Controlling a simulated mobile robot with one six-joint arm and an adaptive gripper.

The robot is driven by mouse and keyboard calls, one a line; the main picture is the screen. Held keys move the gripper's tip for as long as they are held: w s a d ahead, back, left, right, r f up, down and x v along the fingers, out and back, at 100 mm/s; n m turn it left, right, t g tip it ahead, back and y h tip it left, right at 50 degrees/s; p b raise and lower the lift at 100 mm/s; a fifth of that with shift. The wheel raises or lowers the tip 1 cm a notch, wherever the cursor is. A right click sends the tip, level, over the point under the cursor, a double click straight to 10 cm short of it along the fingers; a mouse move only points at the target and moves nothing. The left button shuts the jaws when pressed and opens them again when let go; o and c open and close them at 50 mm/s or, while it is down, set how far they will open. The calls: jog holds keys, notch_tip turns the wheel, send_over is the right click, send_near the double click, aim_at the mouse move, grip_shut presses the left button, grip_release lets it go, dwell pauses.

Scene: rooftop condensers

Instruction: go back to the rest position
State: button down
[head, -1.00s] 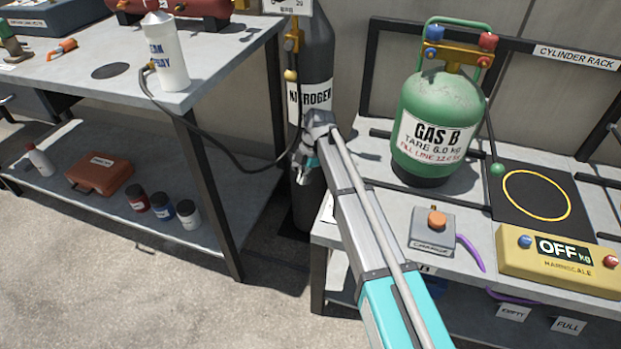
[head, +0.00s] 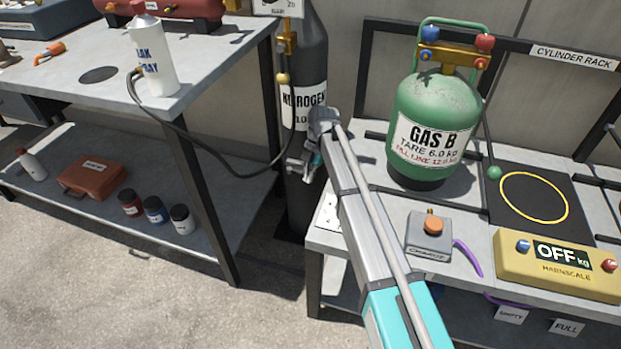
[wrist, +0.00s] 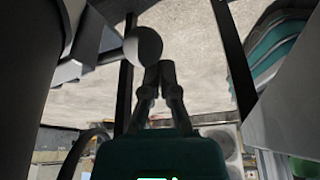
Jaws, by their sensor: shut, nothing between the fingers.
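My gripper shows in the wrist view (wrist: 160,72) with its two fingers together and nothing between them. In the head view my arm reaches up from the bottom, and its far end is in front of the black nitrogen cylinder (head: 303,60), in the gap between the two benches. The fingers are hard to make out there. I cannot tell whether the arm's end touches the cylinder.
The green GAS B cylinder (head: 436,110) stands on the right bench, close to my arm. A grey box with an orange knob (head: 430,234) and a yellow scale unit (head: 556,266) lie nearby.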

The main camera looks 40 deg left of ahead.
dwell(0.6)
jog(key=shift+r, duration=0.15)
notch_tip(320, 180, up, 9)
jog(key=p, duration=0.9)
jog(key=shift+s+r+p, duration=0.1)
jog(key=shift+r+p, duration=0.3)
jog(key=shift+p, duration=0.1)
jog(key=shift+s, duration=0.45)
jog(key=shift+s, duration=0.1)
